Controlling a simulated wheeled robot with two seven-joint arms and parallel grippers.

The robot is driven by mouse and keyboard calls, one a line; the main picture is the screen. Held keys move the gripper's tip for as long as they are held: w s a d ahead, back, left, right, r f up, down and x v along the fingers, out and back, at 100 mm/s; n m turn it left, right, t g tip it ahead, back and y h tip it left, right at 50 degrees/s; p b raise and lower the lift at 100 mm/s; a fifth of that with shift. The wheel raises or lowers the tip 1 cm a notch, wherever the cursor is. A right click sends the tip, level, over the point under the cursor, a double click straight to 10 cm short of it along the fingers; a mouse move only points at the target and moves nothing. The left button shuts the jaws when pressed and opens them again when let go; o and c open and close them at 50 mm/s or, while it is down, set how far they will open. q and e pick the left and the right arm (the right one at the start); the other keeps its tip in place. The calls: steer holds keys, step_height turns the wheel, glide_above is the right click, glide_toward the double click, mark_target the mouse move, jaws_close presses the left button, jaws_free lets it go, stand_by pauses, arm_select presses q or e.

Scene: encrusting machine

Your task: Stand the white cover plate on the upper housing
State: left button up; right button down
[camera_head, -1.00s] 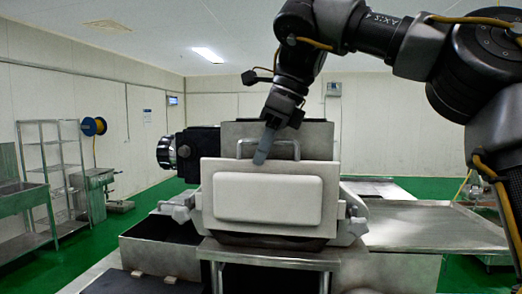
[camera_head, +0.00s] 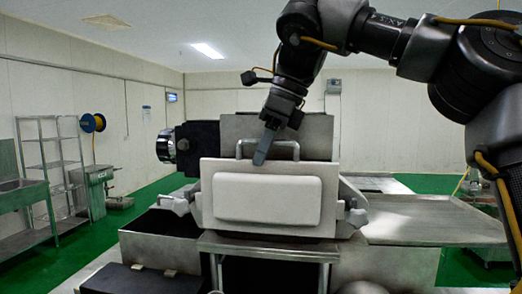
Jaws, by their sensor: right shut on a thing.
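The white cover plate (camera_head: 268,198) stands upright against the front of the machine's upper housing (camera_head: 277,128). It is a pale panel with a raised rounded block on its face and a metal handle (camera_head: 240,148) above its top edge. My right gripper (camera_head: 262,158) reaches down from the upper right and is shut on the plate's top or handle; the exact contact is partly hidden by the finger. My left gripper is not in view.
Clamps (camera_head: 357,214) sit at both sides of the plate. A metal table (camera_head: 430,222) lies at right. An open dark bin (camera_head: 160,240) is at lower left, with a small metal stand (camera_head: 268,250) in front. A shelf rack (camera_head: 50,165) stands at far left.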

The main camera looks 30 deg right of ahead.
steer(key=shift+f, duration=0.35)
steer(key=shift+r, duration=0.2)
steer(key=shift+r+p, duration=0.4)
steer(key=shift+r, duration=0.55)
steer(key=c, duration=1.4)
jaws_free()
steer(key=shift+s, duration=0.1)
steer(key=shift+o, duration=0.6)
steer(key=shift+f, duration=0.1)
steer(key=shift+o, duration=0.6)
